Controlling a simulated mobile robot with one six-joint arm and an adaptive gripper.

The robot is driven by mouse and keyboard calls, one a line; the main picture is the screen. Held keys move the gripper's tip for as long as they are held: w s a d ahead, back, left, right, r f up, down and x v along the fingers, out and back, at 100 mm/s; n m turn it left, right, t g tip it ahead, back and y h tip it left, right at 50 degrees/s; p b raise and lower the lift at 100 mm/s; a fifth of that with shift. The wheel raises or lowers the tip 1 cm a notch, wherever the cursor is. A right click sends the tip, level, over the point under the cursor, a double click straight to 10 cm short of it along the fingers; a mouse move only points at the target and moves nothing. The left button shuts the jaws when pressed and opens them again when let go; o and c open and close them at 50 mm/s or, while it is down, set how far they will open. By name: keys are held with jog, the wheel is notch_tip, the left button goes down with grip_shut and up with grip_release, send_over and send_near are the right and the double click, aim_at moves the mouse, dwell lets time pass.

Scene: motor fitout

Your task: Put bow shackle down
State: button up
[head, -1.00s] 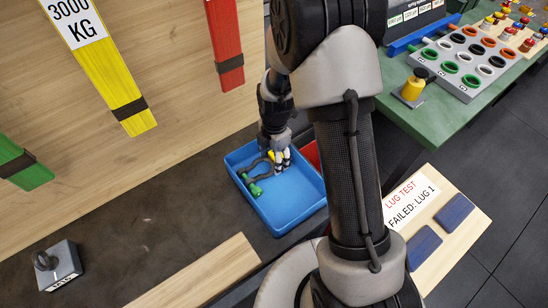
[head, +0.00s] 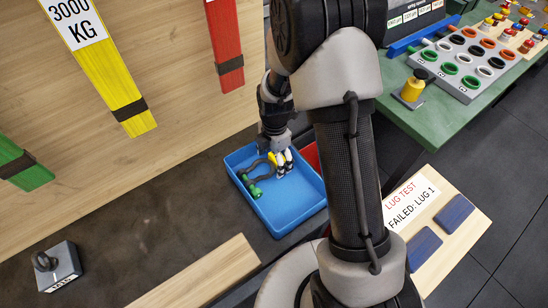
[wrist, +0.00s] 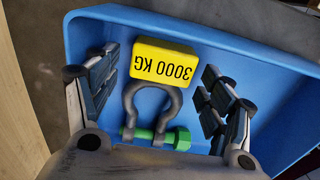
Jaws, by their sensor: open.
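The bow shackle (wrist: 152,108) lies in the blue tray (wrist: 200,22). It has a grey bow, a green pin and a yellow tag (wrist: 165,62) marked 3000 KG. In the head view the shackle (head: 258,176) is at the left side of the blue tray (head: 288,221), partly covered by my gripper. My gripper (wrist: 160,85) is open, with one finger on each side of the shackle and tag and a gap to both. In the head view my gripper (head: 280,164) reaches down into the tray.
A red bin (head: 311,156) stands just right of the blue tray, mostly hidden by my arm. A board with a lug test sign (head: 408,206) is at right. A grey block with a lug (head: 58,266) stands at lower left. Yellow and red slings hang on the wall behind.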

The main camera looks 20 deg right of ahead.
notch_tip(320, 180, up, 19)
jog(key=s+m+p, duration=0.2)
jog(key=m+p, duration=0.2)
jog(key=s+r+m+t, duration=0.2)
jog(key=s+r+m, duration=0.5)
jog(key=s, duration=0.3)
jog(key=s+r+m+t, duration=0.2)
jog(key=s+r+m, duration=0.5)
jog(key=s+m, duration=0.2)
jog(key=shift+s+a+m+t, duration=0.3)
jog(key=shift+s+a+m, duration=0.15)
jog(key=shift+m, duration=0.35)
